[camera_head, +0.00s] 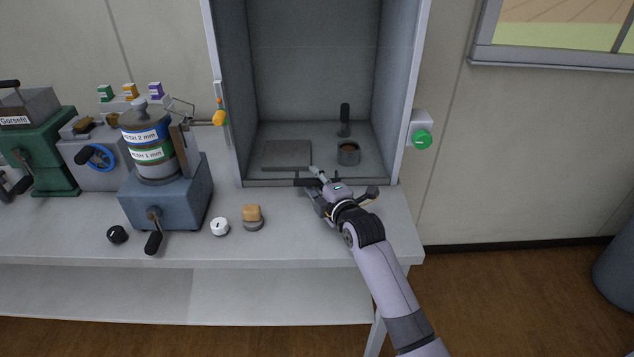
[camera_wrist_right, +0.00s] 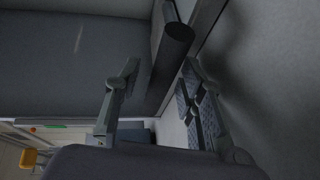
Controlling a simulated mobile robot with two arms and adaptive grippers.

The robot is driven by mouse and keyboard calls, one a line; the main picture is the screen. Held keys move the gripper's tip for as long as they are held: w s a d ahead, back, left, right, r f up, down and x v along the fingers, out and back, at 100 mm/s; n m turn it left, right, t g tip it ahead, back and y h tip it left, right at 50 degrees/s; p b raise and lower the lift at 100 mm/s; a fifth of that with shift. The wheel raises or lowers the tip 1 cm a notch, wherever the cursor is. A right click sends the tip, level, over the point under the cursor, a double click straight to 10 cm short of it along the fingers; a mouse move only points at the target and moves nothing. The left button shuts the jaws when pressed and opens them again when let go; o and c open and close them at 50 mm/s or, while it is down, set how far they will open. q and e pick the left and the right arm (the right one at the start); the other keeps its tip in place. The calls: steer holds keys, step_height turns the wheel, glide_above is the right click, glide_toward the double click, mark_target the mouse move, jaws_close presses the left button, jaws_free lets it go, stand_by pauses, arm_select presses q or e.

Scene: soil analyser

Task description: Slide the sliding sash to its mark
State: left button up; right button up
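The hood (camera_head: 222,60) stands on the bench, and I cannot clearly make out a sash panel across its front. A short dark bar (camera_head: 303,182), possibly the sash handle, lies at the front sill beside my right gripper (camera_head: 318,183). The bar's round end (camera_wrist_right: 178,32) shows in the right wrist view, where the bar runs down between the two fingers. The fingers of the right gripper (camera_wrist_right: 155,95) are apart, and I see no clear contact with the bar. My left gripper is out of view.
Inside the hood are a flat grey plate (camera_head: 287,154), a small round pot (camera_head: 348,153) and a dark upright piece (camera_head: 345,119). A green button (camera_head: 421,139) is on the right post. A blue sieve machine (camera_head: 165,196) and small knobs stand left.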

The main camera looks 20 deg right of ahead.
jaws_close()
stand_by(0.4)
stand_by(0.4)
